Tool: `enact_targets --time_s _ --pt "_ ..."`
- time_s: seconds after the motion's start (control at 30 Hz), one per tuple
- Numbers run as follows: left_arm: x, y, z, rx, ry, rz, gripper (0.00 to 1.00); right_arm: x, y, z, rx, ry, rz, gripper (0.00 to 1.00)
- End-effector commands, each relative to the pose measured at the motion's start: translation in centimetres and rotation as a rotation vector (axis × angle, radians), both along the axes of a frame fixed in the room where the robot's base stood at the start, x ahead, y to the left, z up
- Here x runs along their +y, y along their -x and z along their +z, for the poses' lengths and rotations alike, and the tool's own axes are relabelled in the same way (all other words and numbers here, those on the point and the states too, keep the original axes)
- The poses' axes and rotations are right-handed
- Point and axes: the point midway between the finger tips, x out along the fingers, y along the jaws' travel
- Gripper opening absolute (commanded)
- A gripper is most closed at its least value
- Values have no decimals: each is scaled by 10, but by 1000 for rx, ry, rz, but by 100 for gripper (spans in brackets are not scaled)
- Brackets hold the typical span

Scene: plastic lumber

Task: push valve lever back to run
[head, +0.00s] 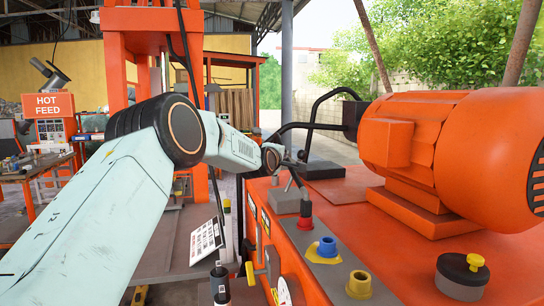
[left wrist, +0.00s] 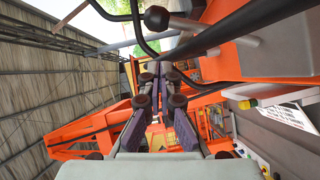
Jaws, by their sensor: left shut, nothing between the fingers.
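My left gripper (head: 297,165) reaches over the orange machine in the head view, at the far end of my pale arm. It is small and partly hidden by the wrist. In the left wrist view its fingers (left wrist: 160,70) are together with nothing between them. A grey bar with a dark round knob (left wrist: 156,18) lies above the fingers in the left wrist view. I cannot tell for certain which part is the valve lever. My right gripper is not in view.
A large orange motor (head: 440,145) fills the right of the machine top. Blue (head: 327,247) and yellow (head: 359,284) fittings stand along its near edge. Black pipes (head: 318,115) curve behind the gripper. A yellow handle (head: 256,272) sticks out of the machine's side.

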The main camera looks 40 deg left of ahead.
Motion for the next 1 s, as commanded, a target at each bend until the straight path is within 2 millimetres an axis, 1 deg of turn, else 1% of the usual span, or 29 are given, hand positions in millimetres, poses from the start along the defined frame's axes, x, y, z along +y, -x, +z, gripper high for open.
enact_targets --time_s 0.3,0.5,0.7,0.83,1.0 --pt "-13 30 6 0 2 -1 0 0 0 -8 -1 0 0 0" --pt "-21 54 12 0 3 -1 0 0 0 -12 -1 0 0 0" --pt "-27 73 16 1 3 0 0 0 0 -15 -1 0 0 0" --pt "-29 80 17 2 0 -1 0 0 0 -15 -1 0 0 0" --pt "-29 81 18 1 -1 0 0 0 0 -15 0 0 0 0"
